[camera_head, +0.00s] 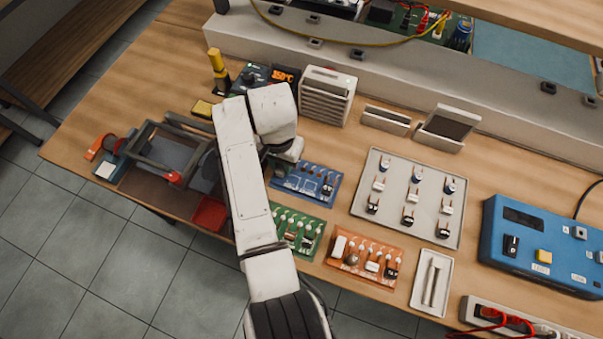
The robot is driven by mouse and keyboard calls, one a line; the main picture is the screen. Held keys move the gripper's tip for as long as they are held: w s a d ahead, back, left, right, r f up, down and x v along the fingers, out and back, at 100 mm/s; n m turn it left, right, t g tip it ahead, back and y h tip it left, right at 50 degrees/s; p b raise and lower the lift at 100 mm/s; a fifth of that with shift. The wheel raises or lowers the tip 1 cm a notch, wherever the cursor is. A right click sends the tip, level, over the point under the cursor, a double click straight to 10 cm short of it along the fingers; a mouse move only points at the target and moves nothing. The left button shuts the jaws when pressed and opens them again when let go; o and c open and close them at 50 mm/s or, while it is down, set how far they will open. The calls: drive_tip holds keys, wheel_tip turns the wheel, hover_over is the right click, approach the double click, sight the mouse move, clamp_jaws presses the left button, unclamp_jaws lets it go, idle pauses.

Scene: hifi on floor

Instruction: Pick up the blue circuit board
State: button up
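The blue circuit board (308,184) lies flat on the wooden workbench, with small pale and dark parts on its top. Its left end is close beside or partly behind my arm. My white arm reaches from the bottom of the view up over the bench and bends at the top. The arm's end (289,150) points down just above and left of the blue board. The fingertips are hidden or too small to make out, so I cannot tell whether they are open or touching anything.
A green board (295,231) and an orange board (365,261) lie nearer the front edge. Right are a grey component tray (410,165), a small white tray (431,283) and a blue box (541,247). Left are a grey frame (168,151) and a red bin (209,214).

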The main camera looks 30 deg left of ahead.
clamp_jaws()
drive_tip(key=shift+r, duration=0.1)
